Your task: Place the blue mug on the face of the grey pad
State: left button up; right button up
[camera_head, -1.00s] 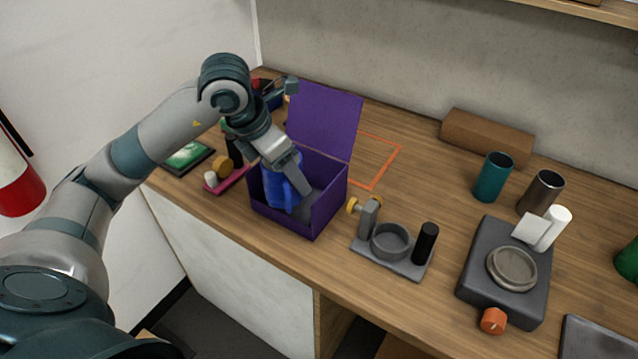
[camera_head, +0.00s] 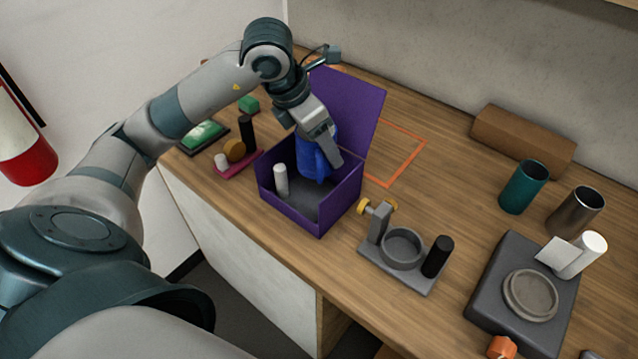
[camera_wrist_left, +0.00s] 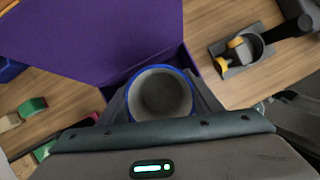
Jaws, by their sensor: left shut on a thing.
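The blue mug (camera_head: 313,160) is held by my left gripper (camera_head: 324,146) above the open purple box (camera_head: 290,212), its lower part still within the box's outline in the head view. In the left wrist view the mug (camera_wrist_left: 160,92), with a blue rim and grey inside, sits between the two fingers of my left gripper (camera_wrist_left: 161,100). I cannot surely identify the grey pad; a sliver of a dark flat thing (camera_head: 592,354) shows at the lower right edge of the head view. My right gripper is not in view.
A white cylinder (camera_head: 281,180) stands in the box, whose lid (camera_head: 347,105) is raised. To the right are a grey holder (camera_head: 402,250) with a black cylinder, a dark scale-like device (camera_head: 527,290), a teal cup (camera_head: 524,187) and a metal cup (camera_head: 575,211). An orange outline (camera_head: 405,160) marks bare table.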

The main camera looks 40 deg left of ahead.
pick_arm(q)
jog(key=shift+f+p, duration=0.65)
jog(key=shift+f, duration=2.05)
jog(key=shift+f, duration=0.1)
jog(key=shift+f+p, duration=0.65)
jog(key=shift+f, duration=1.35)
jog(key=o, duration=0.9)
jog(key=shift+f, duration=0.1)
jog(key=o, duration=0.4)
